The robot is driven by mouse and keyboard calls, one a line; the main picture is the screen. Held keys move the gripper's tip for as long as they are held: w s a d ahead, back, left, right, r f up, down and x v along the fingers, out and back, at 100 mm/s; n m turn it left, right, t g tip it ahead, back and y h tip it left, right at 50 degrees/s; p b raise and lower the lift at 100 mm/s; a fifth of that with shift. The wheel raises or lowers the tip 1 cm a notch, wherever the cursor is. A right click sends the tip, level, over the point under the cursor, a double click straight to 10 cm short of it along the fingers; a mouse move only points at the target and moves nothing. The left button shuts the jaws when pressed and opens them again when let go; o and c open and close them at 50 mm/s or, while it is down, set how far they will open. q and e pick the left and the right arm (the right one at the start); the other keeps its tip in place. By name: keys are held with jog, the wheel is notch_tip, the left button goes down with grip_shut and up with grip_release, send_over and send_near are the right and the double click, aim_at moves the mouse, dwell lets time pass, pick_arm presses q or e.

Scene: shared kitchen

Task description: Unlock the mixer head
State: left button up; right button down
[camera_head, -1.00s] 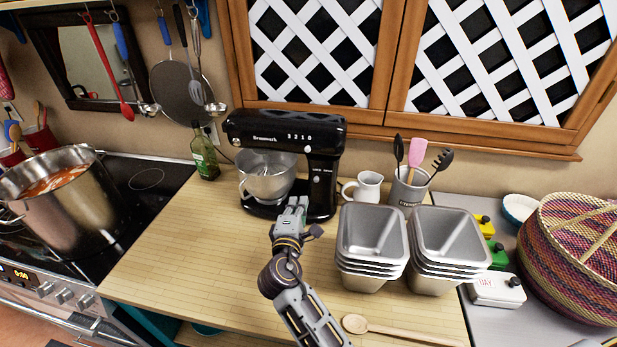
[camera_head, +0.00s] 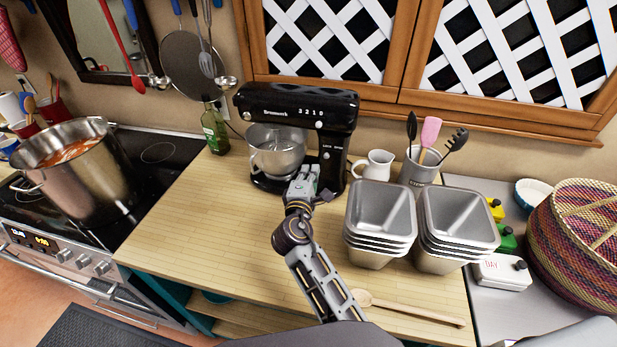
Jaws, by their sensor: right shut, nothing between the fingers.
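The black stand mixer (camera_head: 298,108) stands at the back of the wooden counter, its head level above a steel bowl (camera_head: 276,150). Small knobs and white lettering show on its head and on the side of its column (camera_head: 333,158). My right gripper (camera_head: 304,172) is shut and empty, in front of the mixer's base and just right of the bowl. It overlaps the lower column in the picture; I cannot tell whether it touches. My left gripper is not in view.
Two stacks of metal loaf pans (camera_head: 381,212) (camera_head: 456,222) stand right of my arm. A white pitcher (camera_head: 376,165) and a utensil crock (camera_head: 418,172) stand behind them. A wooden spoon (camera_head: 410,309) lies in front. A green bottle (camera_head: 214,130) stands left of the mixer. The counter's left part (camera_head: 190,230) is clear.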

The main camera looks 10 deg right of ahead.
aim_at(327, 154)
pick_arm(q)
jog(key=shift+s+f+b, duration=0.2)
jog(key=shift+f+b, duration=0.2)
pick_arm(e)
jog(key=x, duration=0.6)
jog(key=shift+w, duration=0.3)
jog(key=shift+d+f, duration=0.1)
